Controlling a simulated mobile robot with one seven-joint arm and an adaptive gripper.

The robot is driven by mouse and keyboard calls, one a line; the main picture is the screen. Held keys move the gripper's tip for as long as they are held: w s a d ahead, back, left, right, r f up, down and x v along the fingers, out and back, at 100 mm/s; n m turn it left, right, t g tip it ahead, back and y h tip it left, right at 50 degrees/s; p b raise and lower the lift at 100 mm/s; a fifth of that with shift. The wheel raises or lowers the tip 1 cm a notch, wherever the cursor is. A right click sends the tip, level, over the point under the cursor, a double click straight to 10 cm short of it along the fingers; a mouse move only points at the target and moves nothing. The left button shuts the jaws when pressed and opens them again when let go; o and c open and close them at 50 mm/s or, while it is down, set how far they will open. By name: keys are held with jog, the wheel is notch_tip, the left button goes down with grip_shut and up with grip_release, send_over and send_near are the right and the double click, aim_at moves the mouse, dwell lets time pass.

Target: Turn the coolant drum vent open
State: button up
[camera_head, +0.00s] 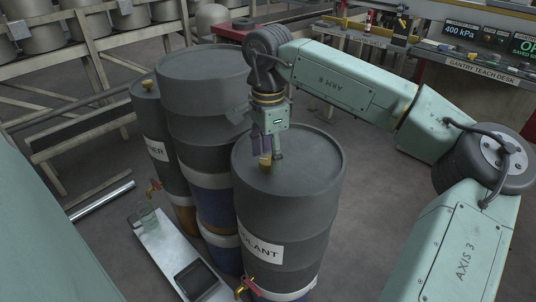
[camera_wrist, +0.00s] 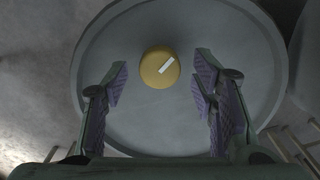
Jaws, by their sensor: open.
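The coolant drum (camera_head: 289,205) is dark grey and stands upright in front, its white label partly reading "LANT". Its vent is a round yellow cap (camera_wrist: 160,67) with a white bar mark on top, slanting up to the right in the wrist view. In the head view the vent (camera_head: 265,161) shows beside a fingertip. My gripper (camera_head: 267,153) points down over the drum lid (camera_wrist: 130,125). In the wrist view my gripper (camera_wrist: 160,85) is open, with purple-padded fingers on either side of the cap and gaps between. Finger height against the cap cannot be told.
A tall dark drum (camera_head: 203,85) and a thinner drum with a yellow cap (camera_head: 148,84) stand close at the left. A teach desk (camera_head: 480,67) stands at back right.

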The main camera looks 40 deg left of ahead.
aim_at(268, 159)
notch_tip(268, 159, up, 12)
jog(key=shift+f, duration=0.2)
dwell(0.6)
